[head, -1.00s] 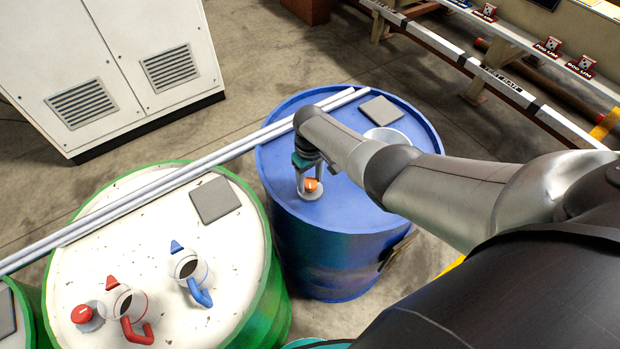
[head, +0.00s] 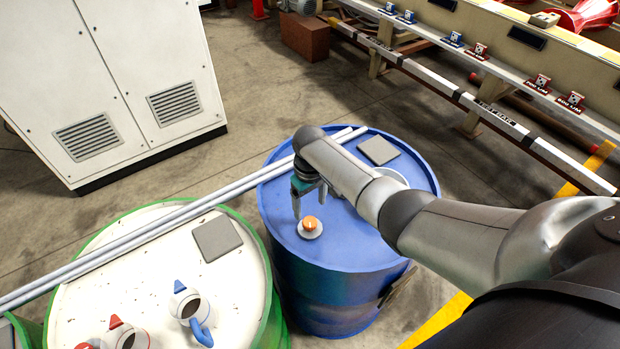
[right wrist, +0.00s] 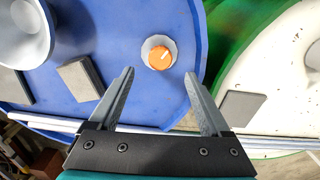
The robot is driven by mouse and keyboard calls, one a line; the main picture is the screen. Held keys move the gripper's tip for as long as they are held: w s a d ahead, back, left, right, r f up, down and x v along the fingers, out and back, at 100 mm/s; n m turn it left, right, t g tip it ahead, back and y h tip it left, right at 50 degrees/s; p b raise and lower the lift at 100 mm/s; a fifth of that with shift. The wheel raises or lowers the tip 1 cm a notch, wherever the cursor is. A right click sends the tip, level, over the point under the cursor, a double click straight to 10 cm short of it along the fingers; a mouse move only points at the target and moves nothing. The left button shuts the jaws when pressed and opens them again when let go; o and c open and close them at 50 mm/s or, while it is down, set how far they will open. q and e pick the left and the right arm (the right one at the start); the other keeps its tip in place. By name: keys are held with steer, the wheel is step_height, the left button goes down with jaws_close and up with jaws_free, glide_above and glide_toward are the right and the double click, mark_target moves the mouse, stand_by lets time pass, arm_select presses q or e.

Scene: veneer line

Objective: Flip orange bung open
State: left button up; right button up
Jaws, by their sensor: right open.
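The orange bung (head: 309,224) is a small round cap in a pale ring on top of the blue drum (head: 345,250), near its front left rim. In the right wrist view the bung (right wrist: 159,55) shows a short white line on its face. My right gripper (head: 308,206) is open and empty, just behind and above the bung. In the right wrist view the bung lies beyond the two spread fingertips (right wrist: 159,74), about midway between them, and apart from them. My left gripper is not in view.
White-topped green drums stand at the left, one with blue and red-marked cups (head: 190,307). A grey pad (head: 378,151) and a white bowl (right wrist: 25,33) are on the blue drum. Pale rods (head: 180,215) cross the drums. A white cabinet (head: 120,90) stands behind.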

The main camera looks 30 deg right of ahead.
step_height(320, 180, up, 8)
steer(key=p, duration=0.1)
stand_by(0.7)
